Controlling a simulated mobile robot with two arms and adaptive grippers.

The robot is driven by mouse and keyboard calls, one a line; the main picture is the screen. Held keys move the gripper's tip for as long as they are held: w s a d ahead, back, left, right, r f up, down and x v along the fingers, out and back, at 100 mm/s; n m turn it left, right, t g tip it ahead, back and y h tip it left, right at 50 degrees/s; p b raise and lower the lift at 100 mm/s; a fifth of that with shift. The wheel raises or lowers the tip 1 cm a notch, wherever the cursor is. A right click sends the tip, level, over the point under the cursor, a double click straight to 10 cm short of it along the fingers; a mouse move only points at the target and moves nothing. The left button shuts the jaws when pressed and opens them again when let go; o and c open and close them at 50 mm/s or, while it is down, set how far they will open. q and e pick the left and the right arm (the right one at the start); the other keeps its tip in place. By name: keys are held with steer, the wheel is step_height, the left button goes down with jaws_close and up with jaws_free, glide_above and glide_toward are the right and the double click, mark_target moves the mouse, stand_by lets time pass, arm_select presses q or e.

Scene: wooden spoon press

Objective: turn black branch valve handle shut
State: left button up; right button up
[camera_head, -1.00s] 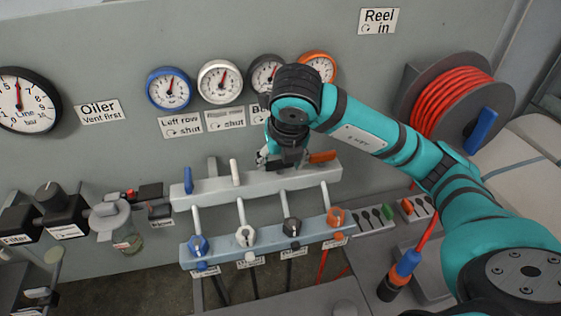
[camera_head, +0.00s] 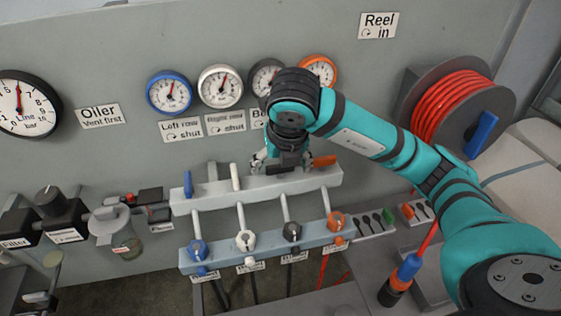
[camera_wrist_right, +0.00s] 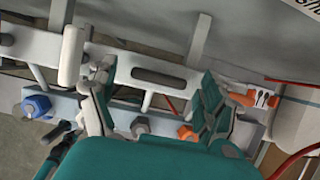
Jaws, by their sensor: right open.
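The grey valve manifold (camera_head: 215,195) is on the wall below the gauges. Its blue handle (camera_head: 188,183) and white handle (camera_head: 236,177) stand upright; its orange handle (camera_head: 323,161) lies sideways. I cannot tell any contact.
A lower bar carries blue, white, black and orange fittings (camera_head: 292,232). Gauges (camera_head: 221,86) and labels are above. A red hose reel (camera_head: 455,100) is at right; filter units (camera_head: 62,215) are at left. The white handle (camera_wrist_right: 72,55) is close beside one finger.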

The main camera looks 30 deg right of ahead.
steer(key=shift+r, duration=0.2)
steer(key=v, duration=1.1)
steer(key=shift+r, duration=0.3)
steer(key=shift+s+f, duration=0.1)
steer(key=shift+s, duration=0.1)
